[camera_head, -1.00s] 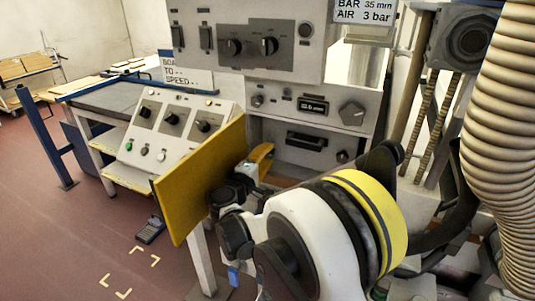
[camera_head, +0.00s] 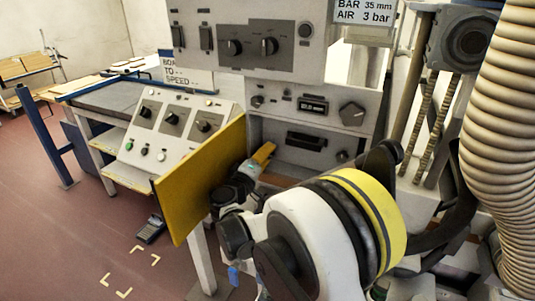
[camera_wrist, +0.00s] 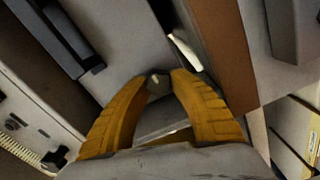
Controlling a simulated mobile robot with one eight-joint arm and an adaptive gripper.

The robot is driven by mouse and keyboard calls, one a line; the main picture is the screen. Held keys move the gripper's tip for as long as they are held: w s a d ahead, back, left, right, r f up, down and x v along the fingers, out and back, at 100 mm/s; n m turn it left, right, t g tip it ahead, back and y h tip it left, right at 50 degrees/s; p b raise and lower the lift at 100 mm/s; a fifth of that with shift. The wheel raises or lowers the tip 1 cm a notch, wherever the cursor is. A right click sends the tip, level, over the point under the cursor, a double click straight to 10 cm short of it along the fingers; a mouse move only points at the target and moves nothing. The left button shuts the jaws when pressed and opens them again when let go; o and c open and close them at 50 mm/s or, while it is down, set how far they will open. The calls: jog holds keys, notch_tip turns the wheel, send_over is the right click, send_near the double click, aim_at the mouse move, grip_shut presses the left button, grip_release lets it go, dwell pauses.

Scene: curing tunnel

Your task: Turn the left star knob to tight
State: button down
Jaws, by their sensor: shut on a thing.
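A small dark star knob (camera_wrist: 158,79) shows in the wrist view between the tips of my gripper's two yellow fingers. My gripper (camera_wrist: 159,88) is shut on it, and the fingers cover most of its outline. Its marking and setting cannot be read. In the head view my gripper (camera_head: 266,152) reaches the lower left of the grey machine front, and the knob is hidden behind it. Another small dark knob (camera_head: 342,156) sits farther right on the same front, apart from my gripper.
A yellow panel (camera_head: 202,180) stands close to the left of my wrist. A dark handle (camera_head: 306,142) lies between the knobs and also shows in the wrist view (camera_wrist: 62,32). A sloped control console (camera_head: 175,130) stands left. A ribbed hose (camera_head: 505,130) hangs right.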

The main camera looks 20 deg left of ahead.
jog(key=c, duration=1.4)
grip_release()
jog(key=s, duration=0.8)
jog(key=s+a, duration=0.1)
jog(key=s, duration=0.3)
